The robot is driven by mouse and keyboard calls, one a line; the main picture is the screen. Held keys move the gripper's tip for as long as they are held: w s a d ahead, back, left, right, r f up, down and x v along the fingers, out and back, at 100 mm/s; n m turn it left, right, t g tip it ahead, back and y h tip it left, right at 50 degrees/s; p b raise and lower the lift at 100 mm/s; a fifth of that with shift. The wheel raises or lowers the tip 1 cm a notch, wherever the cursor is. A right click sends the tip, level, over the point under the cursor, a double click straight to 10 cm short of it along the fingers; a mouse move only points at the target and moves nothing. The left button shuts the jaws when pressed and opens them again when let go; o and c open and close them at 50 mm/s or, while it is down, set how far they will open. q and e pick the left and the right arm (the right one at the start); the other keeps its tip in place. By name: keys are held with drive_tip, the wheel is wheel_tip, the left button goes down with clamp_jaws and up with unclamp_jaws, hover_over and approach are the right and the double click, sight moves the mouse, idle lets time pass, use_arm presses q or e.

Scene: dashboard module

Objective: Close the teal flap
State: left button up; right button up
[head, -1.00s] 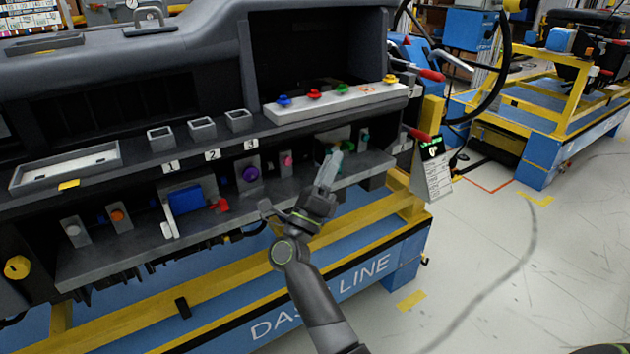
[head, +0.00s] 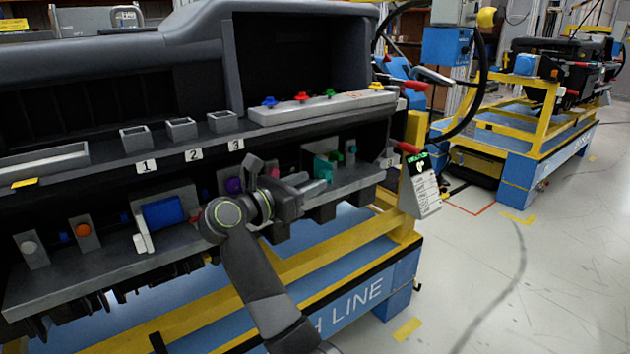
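The teal flap (head: 323,168) is a small teal panel on the lower grey shelf of the dashboard, toward its right end. It stands up from the shelf beside green parts; its exact angle is hard to tell. My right arm comes in from the bottom, and its gripper (head: 316,188) points right, just in front of and below the flap. The fingers look together, with nothing seen between them. Whether a fingertip touches the flap cannot be told. My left gripper is not in view.
On the same shelf are a blue block (head: 163,212) with a white lever, an orange knob (head: 83,230) and a purple knob (head: 234,186) partly behind my wrist. A ledge above carries coloured buttons (head: 301,97). A hanging tag (head: 424,190) is at the right end.

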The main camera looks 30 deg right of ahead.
sight(322, 176)
drive_tip(key=shift+x, duration=1.55)
clamp_jaws()
